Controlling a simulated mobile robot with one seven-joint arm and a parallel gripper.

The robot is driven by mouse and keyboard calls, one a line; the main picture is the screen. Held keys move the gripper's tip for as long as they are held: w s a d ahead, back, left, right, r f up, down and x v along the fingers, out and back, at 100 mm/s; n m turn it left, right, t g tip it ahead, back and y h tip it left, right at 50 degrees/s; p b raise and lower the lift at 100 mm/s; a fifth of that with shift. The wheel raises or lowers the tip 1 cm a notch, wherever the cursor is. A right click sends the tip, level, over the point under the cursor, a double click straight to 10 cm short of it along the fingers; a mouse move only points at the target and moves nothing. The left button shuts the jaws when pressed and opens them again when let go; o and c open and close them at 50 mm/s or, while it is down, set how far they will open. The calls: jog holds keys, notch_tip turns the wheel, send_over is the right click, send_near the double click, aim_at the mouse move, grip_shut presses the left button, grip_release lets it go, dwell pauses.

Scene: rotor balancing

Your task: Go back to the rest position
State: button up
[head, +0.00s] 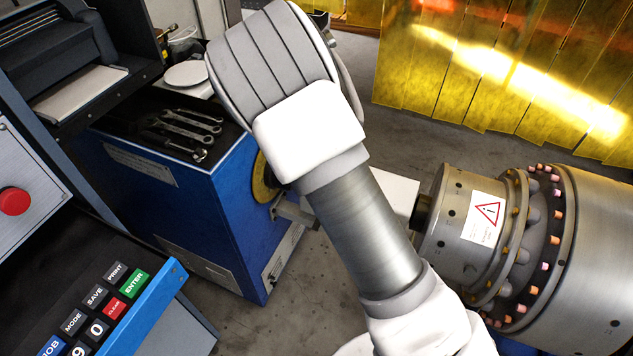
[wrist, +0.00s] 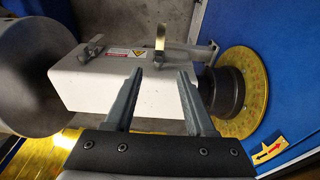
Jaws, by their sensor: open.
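My gripper (wrist: 160,72) is open in the wrist view, with two grey fingers apart and nothing between them. Its fingertips show over a white box-shaped housing (wrist: 80,82) with a warning label; I cannot tell whether they touch it. In the head view my arm stretches up across the middle, and the gripper is hidden behind it.
A blue cabinet (head: 170,210) with several wrenches (head: 185,128) stands left of my arm. A yellow disc (wrist: 245,85) sits at its side. A large metal rotor (head: 455,225) is close on the right, a control panel (head: 35,200) on the left. Yellow curtains (head: 480,70) hang behind.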

dwell(0.4)
jog(key=s+d+r+n+y, duration=0.1)
jog(key=s+d+r, duration=0.2)
jog(key=r, duration=0.4)
jog(key=s+d+r+t+y, duration=0.1)
jog(key=s+d+r, duration=0.2)
jog(key=r, duration=0.4)
jog(key=s+d+r+n+y, duration=0.1)
jog(key=s+d+r, duration=0.25)
jog(key=r, duration=0.45)
jog(key=s+d+r+n+t+h, duration=0.1)
jog(key=s+d+r, duration=0.2)
jog(key=s, duration=0.5)
jog(key=s+d+r+n+t+h, duration=0.1)
jog(key=s+d+r+t, duration=0.1)
jog(key=s+d+r, duration=0.2)
jog(key=s+d, duration=0.1)
jog(key=s, duration=0.2)
jog(key=shift+s+d+r, duration=0.2)
jog(key=shift+s+r, duration=0.05)
jog(key=shift+s, duration=0.1)
jog(key=shift+d, duration=0.1)
jog(key=shift+s, duration=0.1)
